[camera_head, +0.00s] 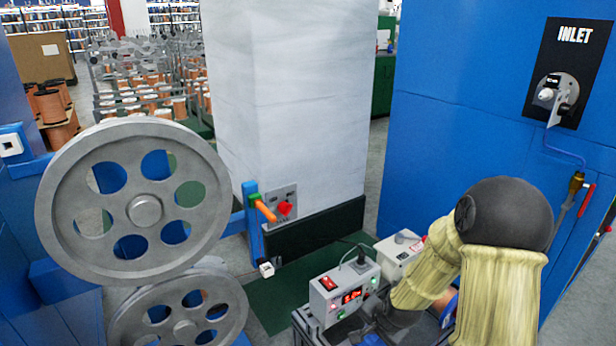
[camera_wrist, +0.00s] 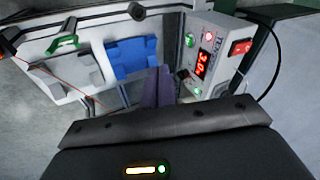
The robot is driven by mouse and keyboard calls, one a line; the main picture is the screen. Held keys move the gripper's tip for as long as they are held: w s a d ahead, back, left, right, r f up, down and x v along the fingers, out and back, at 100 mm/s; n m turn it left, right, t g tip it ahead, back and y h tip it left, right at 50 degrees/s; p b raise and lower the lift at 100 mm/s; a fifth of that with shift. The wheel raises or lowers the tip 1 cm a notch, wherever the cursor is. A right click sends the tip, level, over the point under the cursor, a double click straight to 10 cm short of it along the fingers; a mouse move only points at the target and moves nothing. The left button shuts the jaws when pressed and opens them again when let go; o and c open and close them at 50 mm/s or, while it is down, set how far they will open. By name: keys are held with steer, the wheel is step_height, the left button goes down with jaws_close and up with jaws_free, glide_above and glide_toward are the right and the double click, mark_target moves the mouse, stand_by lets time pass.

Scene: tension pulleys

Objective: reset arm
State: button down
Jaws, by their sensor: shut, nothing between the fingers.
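My arm (camera_head: 500,240), in a pale yellow sleeve with a dark round joint, is folded at the lower right of the head view. My gripper (camera_wrist: 158,88) shows in the wrist view as two purple-grey fingers shut together with nothing between them; it cannot be made out in the head view. The fingers point toward a pale panel with a blue block (camera_wrist: 132,58). Just right of them is a grey control box (camera_wrist: 208,60) with a red digital display, also in the head view (camera_head: 328,300) left of my arm. Whether the fingers touch anything is unclear.
A large grey pulley wheel (camera_head: 145,210) stands at left, with a second one (camera_head: 180,318) below it. A white pillar (camera_head: 285,100) with an orange-handled switch (camera_head: 264,210) stands mid-view. A blue cabinet (camera_head: 460,110) with an INLET panel (camera_head: 570,65) is behind my arm.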

steer(key=s+r+n+g+h+p, duration=0.1)
steer(key=s+r+n+p, duration=0.35)
steer(key=s+r, duration=0.45)
steer(key=s+r+n+g+p, duration=0.1)
steer(key=s+r+n+p, duration=0.4)
steer(key=r, duration=0.7)
steer(key=w+p+v, duration=0.2)
steer(key=p+v, duration=1)
steer(key=w+r+p+v, duration=0.1)
steer(key=w+p+v, duration=0.2)
steer(key=p+v, duration=0.9)
steer(key=w+a+r+p+v, duration=0.1)
steer(key=w+p+v, duration=0.2)
steer(key=p+v, duration=0.9)
steer(key=shift+w+a+r, duration=0.15)
steer(key=shift+a+r, duration=0.05)
steer(key=shift+a, duration=0.1)
